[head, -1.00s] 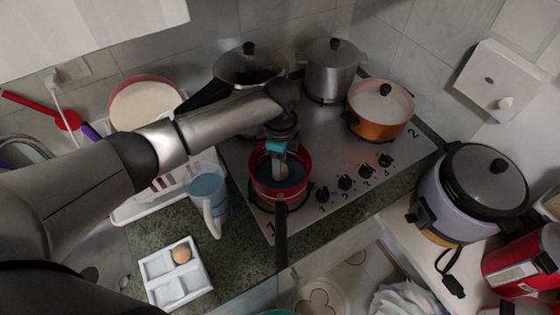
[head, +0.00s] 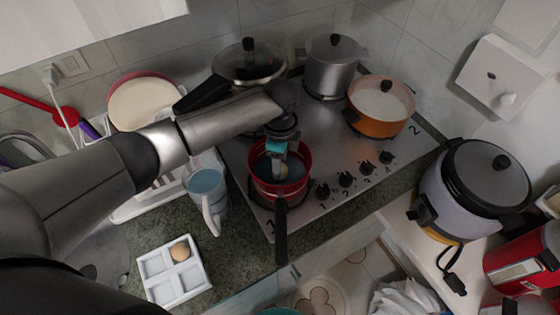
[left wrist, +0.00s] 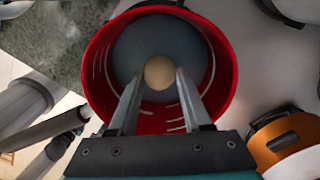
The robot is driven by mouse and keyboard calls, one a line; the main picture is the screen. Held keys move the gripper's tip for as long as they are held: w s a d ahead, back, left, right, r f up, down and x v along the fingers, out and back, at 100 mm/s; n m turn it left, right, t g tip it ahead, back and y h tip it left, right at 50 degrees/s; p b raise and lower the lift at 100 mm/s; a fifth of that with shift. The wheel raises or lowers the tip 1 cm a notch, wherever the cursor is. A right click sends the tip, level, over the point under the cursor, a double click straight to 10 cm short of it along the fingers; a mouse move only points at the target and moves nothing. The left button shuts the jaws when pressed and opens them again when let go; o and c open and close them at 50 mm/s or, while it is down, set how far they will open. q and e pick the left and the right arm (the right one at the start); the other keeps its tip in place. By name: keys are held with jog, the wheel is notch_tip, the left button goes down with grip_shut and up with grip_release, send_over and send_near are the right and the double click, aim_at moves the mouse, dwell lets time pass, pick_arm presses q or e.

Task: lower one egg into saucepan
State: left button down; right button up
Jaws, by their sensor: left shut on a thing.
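The red saucepan (head: 264,187) stands on the front left of the stove, its dark handle pointing toward the front. Blue-grey water or base shows inside it. My left gripper (head: 282,165) points down into the saucepan. In the left wrist view my left gripper (left wrist: 160,95) is shut on an egg (left wrist: 160,72), with a finger on each side of it, inside the red saucepan's rim (left wrist: 228,62). I cannot tell how deep the egg sits in the pan. Another brown egg (head: 180,251) sits in one compartment of the white tray (head: 172,287) on the counter. My right gripper is not in view.
A blue-topped jug (head: 207,187) stands left of the saucepan. A lidded pan (head: 247,62), a steel pot (head: 333,70) and an orange pot (head: 379,110) stand on the stove. A rice cooker (head: 477,187) is at right.

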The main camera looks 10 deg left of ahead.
pick_arm(q)
jog(key=shift+f, duration=0.1)
jog(key=shift+c, duration=1.3)
grip_release()
notch_tip(320, 180, up, 15)
jog(key=shift+s, duration=0.1)
